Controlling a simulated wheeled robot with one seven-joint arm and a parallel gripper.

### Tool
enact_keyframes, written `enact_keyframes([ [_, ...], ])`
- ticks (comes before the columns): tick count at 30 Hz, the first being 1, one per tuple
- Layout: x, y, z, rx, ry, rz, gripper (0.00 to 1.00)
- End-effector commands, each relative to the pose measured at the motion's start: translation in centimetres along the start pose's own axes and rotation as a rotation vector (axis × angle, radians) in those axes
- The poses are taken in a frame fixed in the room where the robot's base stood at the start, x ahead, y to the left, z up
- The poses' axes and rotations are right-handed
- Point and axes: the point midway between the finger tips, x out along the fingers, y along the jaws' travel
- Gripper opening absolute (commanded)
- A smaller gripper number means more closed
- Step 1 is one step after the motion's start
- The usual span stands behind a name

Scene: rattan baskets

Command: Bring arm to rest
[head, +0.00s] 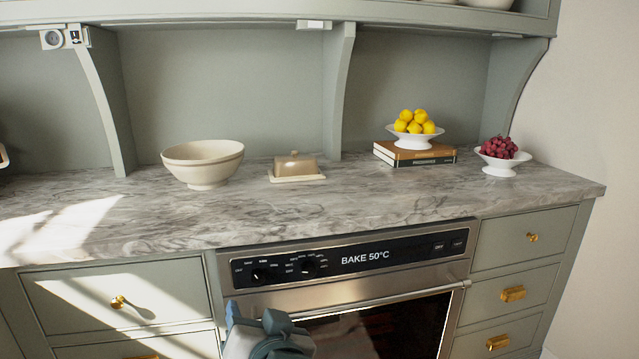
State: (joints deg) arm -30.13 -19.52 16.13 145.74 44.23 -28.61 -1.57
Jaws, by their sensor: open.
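Part of my arm, blue-grey and pale, shows at the bottom edge, left of centre, in front of the oven. It overlaps the oven's left side in the picture. No gripper fingers can be made out, and the rest of the arm is below the frame. I see nothing held in view.
The marble counter (340,212) holds a cream bowl (203,165), a butter dish (295,167), lemons (414,123) in a white stand on books (415,156), and a bowl of grapes (500,148). The oven (350,259) and drawers (518,291) are shut below.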

Motion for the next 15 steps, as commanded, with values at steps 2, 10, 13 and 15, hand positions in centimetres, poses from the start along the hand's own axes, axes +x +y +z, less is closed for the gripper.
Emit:
enact_keyframes([
  [2, -0.4, 0.2, -2.5, -0.025, -0.067, 0.022, 0.54],
  [10, -3.8, 4.8, -7.0, -0.125, -0.391, 0.161, 0.54],
  [13, -6.3, 7.1, -8.6, -0.147, -0.518, 0.240, 0.54],
  [15, -8.5, 8.8, -9.8, -0.154, -0.609, 0.304, 0.54],
])
